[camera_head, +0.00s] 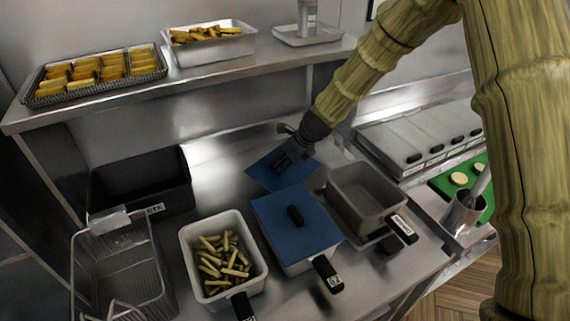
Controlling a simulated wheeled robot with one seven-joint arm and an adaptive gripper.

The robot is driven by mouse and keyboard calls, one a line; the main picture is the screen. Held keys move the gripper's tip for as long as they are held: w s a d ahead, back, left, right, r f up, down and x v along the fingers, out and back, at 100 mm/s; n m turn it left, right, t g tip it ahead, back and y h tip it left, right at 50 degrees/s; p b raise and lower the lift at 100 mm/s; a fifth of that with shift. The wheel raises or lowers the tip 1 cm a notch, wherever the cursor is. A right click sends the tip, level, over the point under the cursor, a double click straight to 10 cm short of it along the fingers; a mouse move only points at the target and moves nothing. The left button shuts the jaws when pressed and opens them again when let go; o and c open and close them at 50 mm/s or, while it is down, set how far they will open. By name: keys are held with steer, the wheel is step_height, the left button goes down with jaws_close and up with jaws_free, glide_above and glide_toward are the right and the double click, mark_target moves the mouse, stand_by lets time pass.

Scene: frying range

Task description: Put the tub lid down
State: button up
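A blue square tub lid (264,174) is at the back middle of the steel counter, behind the covered tub. A second blue lid (283,234) with a black knob covers a light tub at front middle. An open grey tub (368,185) stands to the right, empty.
A tub of fries (225,275) and a wire basket (115,265) stand at front left, with a black bin (140,183) behind. A shelf (195,78) with food trays overhangs the back. Bare counter (222,160) lies left of the gripper. A steel cup (461,214) and green board (486,205) are at right.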

steer(key=shift+w+r+g+h+p, duration=0.15)
steer(key=shift+g+h+p, duration=0.35)
steer(key=shift+p, duration=0.4)
steer(key=shift+f+p, duration=0.3)
steer(key=shift+f, duration=1.2)
steer(key=o, duration=1.1)
steer(key=shift+f, duration=0.1)
steer(key=b+v, duration=0.2)
steer(key=v, duration=1)
steer(key=shift+b, duration=0.35)
